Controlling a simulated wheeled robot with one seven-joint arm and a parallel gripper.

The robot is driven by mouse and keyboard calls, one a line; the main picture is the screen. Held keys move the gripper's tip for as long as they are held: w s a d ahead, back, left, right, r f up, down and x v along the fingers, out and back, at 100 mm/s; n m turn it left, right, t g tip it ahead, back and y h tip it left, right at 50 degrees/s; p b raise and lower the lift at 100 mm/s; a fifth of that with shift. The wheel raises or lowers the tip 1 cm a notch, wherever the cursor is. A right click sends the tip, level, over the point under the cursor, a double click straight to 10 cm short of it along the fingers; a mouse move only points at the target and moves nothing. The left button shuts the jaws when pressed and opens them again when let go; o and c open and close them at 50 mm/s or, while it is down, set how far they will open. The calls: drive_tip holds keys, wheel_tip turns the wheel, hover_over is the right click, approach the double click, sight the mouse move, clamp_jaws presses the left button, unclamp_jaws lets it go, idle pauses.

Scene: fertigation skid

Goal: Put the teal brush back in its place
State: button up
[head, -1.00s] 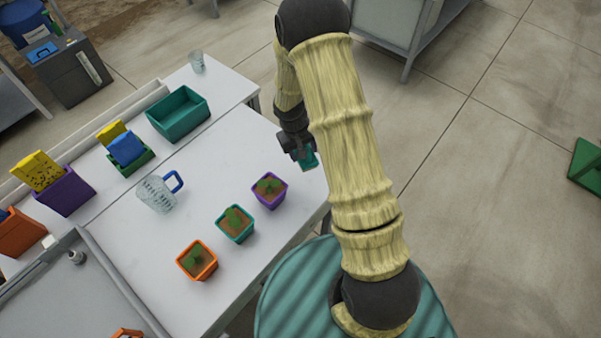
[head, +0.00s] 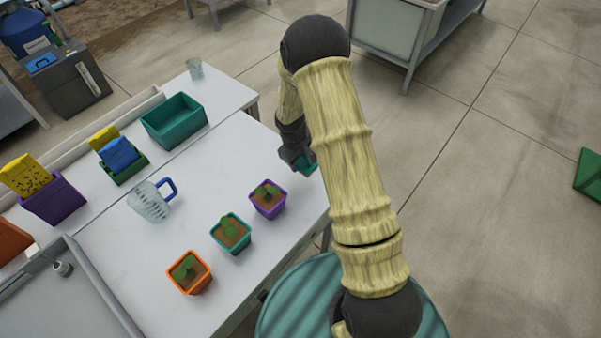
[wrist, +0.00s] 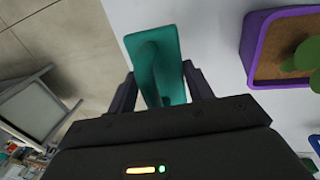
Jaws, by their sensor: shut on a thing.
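The teal brush (wrist: 153,50) is between the fingers of my gripper (wrist: 162,86), which is shut on it in the wrist view. In the head view my gripper (head: 299,160) is over the right edge of the white table, right of the purple pot, with a bit of the brush (head: 308,168) showing beneath it. The wrist view shows the brush as a flat teal piece with a rounded ridge. Whether it touches the table is not clear. An open teal bin (head: 176,125) stands at the table's back and looks empty.
Purple (head: 268,198), teal (head: 230,233) and orange (head: 189,272) seedling pots stand in a row left of my gripper. A clear jug (head: 150,203) with a blue handle, a green holder (head: 128,171), a purple bin (head: 56,199) and a clear cup (head: 195,69) stand farther off.

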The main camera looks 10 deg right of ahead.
drive_tip(key=shift+f, duration=1.4)
drive_tip(key=shift+f+p, duration=0.55)
drive_tip(key=shift+f, duration=1.55)
drive_tip(key=shift+f, duration=0.15)
drive_tip(key=o, duration=1)
drive_tip(key=r, duration=0.4)
drive_tip(key=s+a+r+b, duration=0.1)
drive_tip(key=r, duration=0.3)
drive_tip(key=a+r, duration=0.1)
drive_tip(key=r, duration=0.3)
drive_tip(key=shift+s+b, duration=0.2)
drive_tip(key=shift+b, duration=0.1)
